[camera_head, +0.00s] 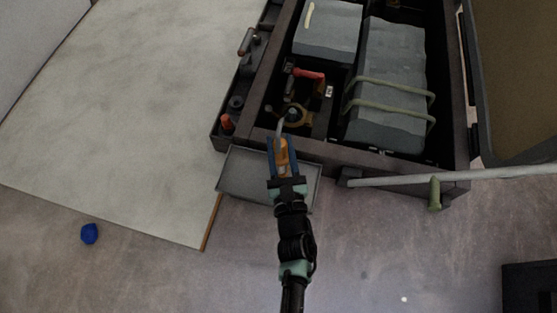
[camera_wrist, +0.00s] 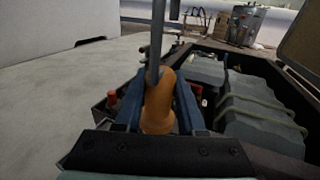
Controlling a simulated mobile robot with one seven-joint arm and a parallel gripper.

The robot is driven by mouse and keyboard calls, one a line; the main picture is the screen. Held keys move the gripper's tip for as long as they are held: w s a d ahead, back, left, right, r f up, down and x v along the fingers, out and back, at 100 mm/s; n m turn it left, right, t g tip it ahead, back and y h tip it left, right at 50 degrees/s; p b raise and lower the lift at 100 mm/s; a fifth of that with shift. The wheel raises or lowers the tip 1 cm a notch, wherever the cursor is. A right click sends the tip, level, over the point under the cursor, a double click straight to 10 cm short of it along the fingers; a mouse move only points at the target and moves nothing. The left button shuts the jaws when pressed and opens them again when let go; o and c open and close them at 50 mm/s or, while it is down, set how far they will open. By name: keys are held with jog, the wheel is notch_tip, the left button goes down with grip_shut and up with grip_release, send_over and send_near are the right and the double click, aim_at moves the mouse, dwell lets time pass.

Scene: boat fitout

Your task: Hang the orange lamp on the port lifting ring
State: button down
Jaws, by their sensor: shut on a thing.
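My gripper (camera_head: 283,150) is shut on the orange lamp (camera_head: 283,157), with its blue fingers on either side of the lamp. In the wrist view the lamp (camera_wrist: 158,110) stands between the fingers, and a grey hook or rod (camera_wrist: 155,50) rises from its top. In the head view the lamp is above the near edge of the open dark box (camera_head: 318,150), and its pale hook (camera_head: 279,126) reaches over the box interior. A dull yellow ring-like part (camera_head: 296,116) lies inside the box close beyond the hook. I cannot tell whether it is the port lifting ring or whether the hook touches it.
Grey strapped blocks (camera_head: 390,90) fill the box's right side. A red-handled part (camera_head: 307,74) lies beyond the yellow part. A grey tray (camera_head: 240,175) is below my gripper. A pale bar (camera_head: 450,177) juts right. A raised lid (camera_head: 515,80) stands at right. A blue object (camera_head: 90,233) lies on the floor.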

aim_at(281, 164)
jog(key=shift+f+b, duration=1.3)
jog(key=shift+f, duration=0.95)
jog(key=shift+f+b, duration=0.25)
jog(key=shift+b, duration=0.05)
jog(key=c, duration=0.5)
grip_release()
jog(key=shift+r+p, duration=0.2)
jog(key=shift+p, duration=0.15)
jog(key=s+d+p, duration=0.1)
jog(key=s+p, duration=0.2)
jog(key=s, duration=0.9)
jog(key=shift+p, duration=0.35)
